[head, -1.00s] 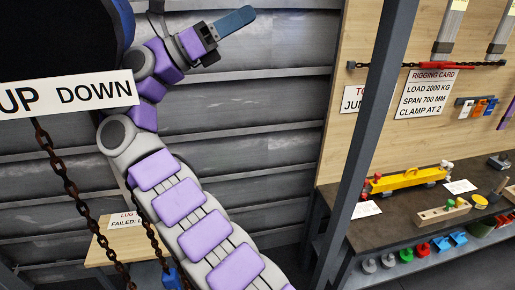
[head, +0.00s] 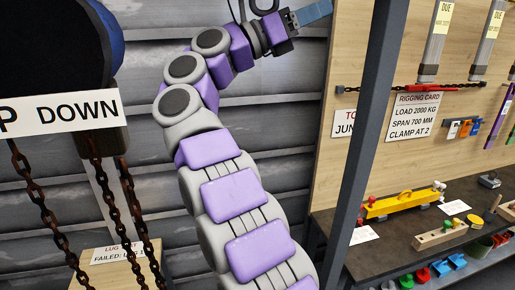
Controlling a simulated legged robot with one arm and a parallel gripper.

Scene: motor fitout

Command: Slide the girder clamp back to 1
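A yellow girder (head: 400,204) lies on the dark workbench at the right, with a small yellow loop on top. A small red part (head: 371,199) is at its left end, and small pale and red parts (head: 440,186) are at its right end. I cannot tell which part is the clamp, and no position numbers are legible. My gripper (head: 305,16) is at the top centre, in front of the grey slatted wall, far from the girder. A flat blue piece extends from it, partly cut off by the frame edge. Its opening is not clear.
A dark upright post (head: 363,140) stands between my arm and the bench (head: 385,262). A rigging card (head: 415,116) reads "CLAMP AT 2". A wooden block (head: 440,236) lies before the girder. Rusty chains (head: 118,205) hang at the left below an "UP DOWN" sign (head: 70,113).

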